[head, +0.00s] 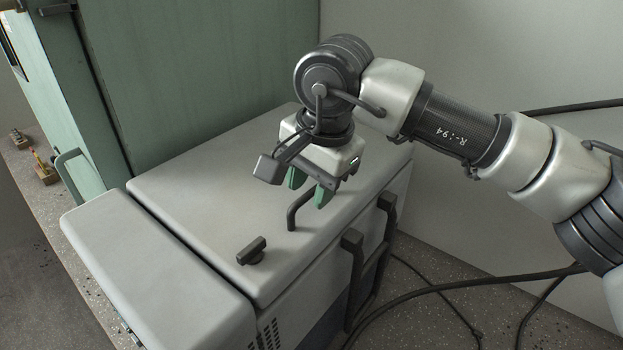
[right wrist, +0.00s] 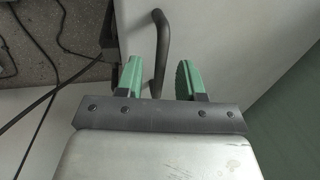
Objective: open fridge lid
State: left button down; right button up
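The fridge is a pale grey chest with a flat lid (head: 215,190) that lies closed. A dark bent bar handle (head: 292,213) stands up from the lid near its right edge. My right gripper (head: 311,192) is above the lid with its green fingers pointing down, spread apart at the handle's upper end. In the right wrist view, the handle (right wrist: 161,50) shows in the gap between the two open fingers (right wrist: 160,80), clear of both. Whether it lies fully between the fingertips in depth is hard to tell. My left gripper is not in view.
A dark latch-like knob (head: 252,250) sits on the lid's front part. A grey side section (head: 150,275) adjoins the lid on the left. A green cabinet (head: 200,75) stands behind. Dark bars (head: 368,265) and loose cables (head: 440,290) are at the right.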

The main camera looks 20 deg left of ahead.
jog(key=shift+f, duration=0.15)
jog(key=shift+c, duration=0.8)
grip_shut()
